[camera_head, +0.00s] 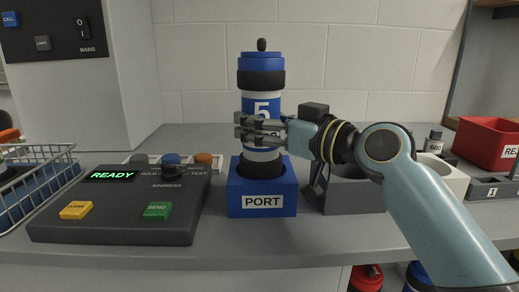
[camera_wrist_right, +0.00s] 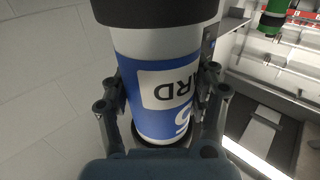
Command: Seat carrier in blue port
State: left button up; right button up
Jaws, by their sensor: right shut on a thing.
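The carrier (camera_head: 262,100) is a white and blue cylinder marked 5, with a blue cap and black bands. It stands upright at the blue port (camera_head: 236,200), its lower black band within the port's opening. How deep its base sits is hidden by the port's front wall. My right gripper (camera_head: 258,130) is shut around the carrier's middle, coming from the right. In the right wrist view the carrier (camera_wrist_right: 150,60) fills the space between the fingers. My left gripper is not in view.
A dark control panel (camera_head: 120,225) with a green READY display lies left of the port. A wire basket (camera_head: 38,180) is at the far left. A grey holder (camera_head: 355,195) and a red bin (camera_head: 485,140) are to the right. Bare wall stands behind.

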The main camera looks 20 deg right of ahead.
notch_tip(320, 180, down, 3)
jog(key=shift+f+b, duration=0.2)
jog(key=shift+b, duration=0.15)
jog(key=shift+f, duration=0.1)
jog(key=o, duration=1.4)
jog(key=shift+r, duration=0.2)
jog(key=v, duration=1.2)
